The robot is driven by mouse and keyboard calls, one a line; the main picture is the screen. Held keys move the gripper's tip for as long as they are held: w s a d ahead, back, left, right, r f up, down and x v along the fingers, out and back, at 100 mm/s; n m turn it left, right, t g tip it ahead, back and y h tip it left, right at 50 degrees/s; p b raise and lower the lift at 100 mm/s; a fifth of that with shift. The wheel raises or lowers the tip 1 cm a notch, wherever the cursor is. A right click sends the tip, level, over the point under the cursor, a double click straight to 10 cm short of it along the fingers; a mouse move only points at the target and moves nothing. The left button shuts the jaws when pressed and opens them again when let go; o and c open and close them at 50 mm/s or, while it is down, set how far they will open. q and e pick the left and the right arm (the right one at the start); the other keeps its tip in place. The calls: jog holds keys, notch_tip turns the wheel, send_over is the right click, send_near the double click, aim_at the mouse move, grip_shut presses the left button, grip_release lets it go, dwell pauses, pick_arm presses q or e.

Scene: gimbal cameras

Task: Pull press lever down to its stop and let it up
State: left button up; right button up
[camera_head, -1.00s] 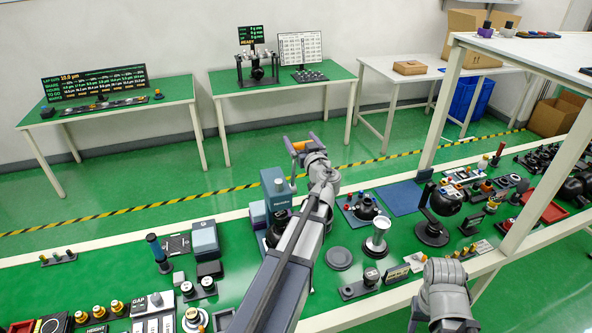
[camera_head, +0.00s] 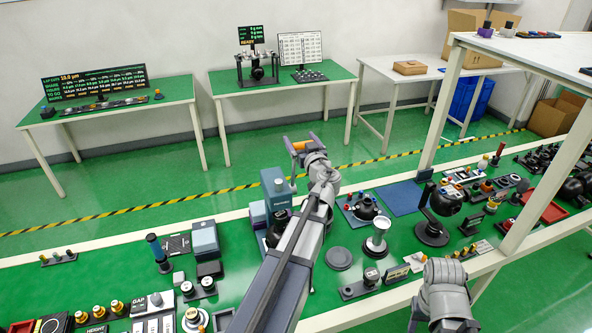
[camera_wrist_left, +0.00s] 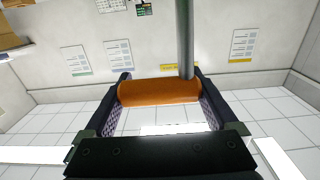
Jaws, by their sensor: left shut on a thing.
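The press (camera_head: 276,196) is a blue-grey block on the green bench, partly hidden behind my left arm in the head view. Its lever has an orange grip, which shows in the left wrist view (camera_wrist_left: 160,92), with a grey rod (camera_wrist_left: 185,40) meeting the grip near its right end. My left gripper (camera_head: 299,146) is raised above and beyond the press, shut on the orange grip. In the left wrist view its two dark fingers lie at the grip's ends. My right arm shows at the lower right of the head view, but its jaws cannot be made out.
A silver cup-shaped stand (camera_head: 377,238), a dark round disc (camera_head: 338,258) and a black domed device (camera_head: 432,232) stand right of my left arm. A white shelf post (camera_head: 520,205) rises at the right. Small fixtures crowd the bench at left.

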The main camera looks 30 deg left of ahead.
pick_arm(q)
jog(key=shift+v, duration=1.35)
jog(key=shift+f, duration=0.2)
jog(key=shift+s, duration=0.1)
jog(key=shift+s+d+f+b, duration=0.15)
jog(key=shift+s+d+b, duration=0.1)
jog(key=shift+s+d, duration=0.25)
jog(key=shift+s+d+f+b, duration=0.2)
jog(key=shift+s+d+b, duration=0.1)
jog(key=shift+d, duration=0.25)
jog(key=shift+s+d+f+b, duration=0.25)
jog(key=shift+s+d, duration=0.15)
jog(key=shift+d, duration=0.1)
jog(key=shift+s+d+f+b, duration=0.25)
jog(key=shift+s+d+f, duration=0.05)
jog(key=shift+s+d, duration=0.2)
